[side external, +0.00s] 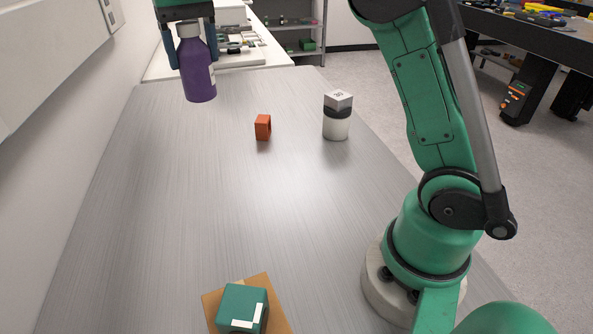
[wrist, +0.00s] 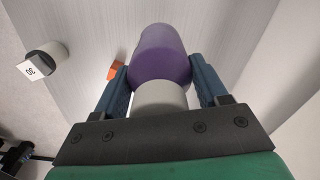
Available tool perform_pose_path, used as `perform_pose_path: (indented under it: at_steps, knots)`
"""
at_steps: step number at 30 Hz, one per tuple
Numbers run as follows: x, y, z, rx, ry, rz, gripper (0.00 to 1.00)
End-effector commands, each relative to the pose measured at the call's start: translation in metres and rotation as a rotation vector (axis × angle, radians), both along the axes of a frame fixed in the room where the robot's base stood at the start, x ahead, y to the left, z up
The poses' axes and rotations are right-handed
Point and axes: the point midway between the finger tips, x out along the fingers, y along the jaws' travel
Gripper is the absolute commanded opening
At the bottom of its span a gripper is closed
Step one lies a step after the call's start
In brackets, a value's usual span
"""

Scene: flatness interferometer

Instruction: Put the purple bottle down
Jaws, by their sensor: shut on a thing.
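The purple bottle (side external: 198,72) has a grey cap and a pale label on its side. It hangs upright in my gripper (side external: 189,40) at the upper left of the side view, seemingly above the far left part of the metal table (side external: 170,190). In the wrist view the bottle (wrist: 162,55) sits between the two blue fingers of my gripper (wrist: 162,88), which are shut on it around the cap end. The gap between the bottle's base and the table is hard to judge.
An orange block (side external: 262,127) and a white jar with a black band and a grey cube on top (side external: 337,125) stand to the bottle's right. A green box (side external: 243,305) lies on a brown board (side external: 212,302) at the front. The table's middle is clear. A wall (side external: 60,140) runs along the left.

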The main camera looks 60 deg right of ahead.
Motion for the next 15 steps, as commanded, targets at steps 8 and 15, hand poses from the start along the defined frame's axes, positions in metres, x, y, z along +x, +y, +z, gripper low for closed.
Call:
perform_pose_path:
  at_steps: [8,15]
  knots:
    - [-0.043,-0.072,0.015,0.000,0.000,-0.290,0.04]
    - [-0.149,-0.157,0.021,0.000,-0.001,-0.816,0.04]
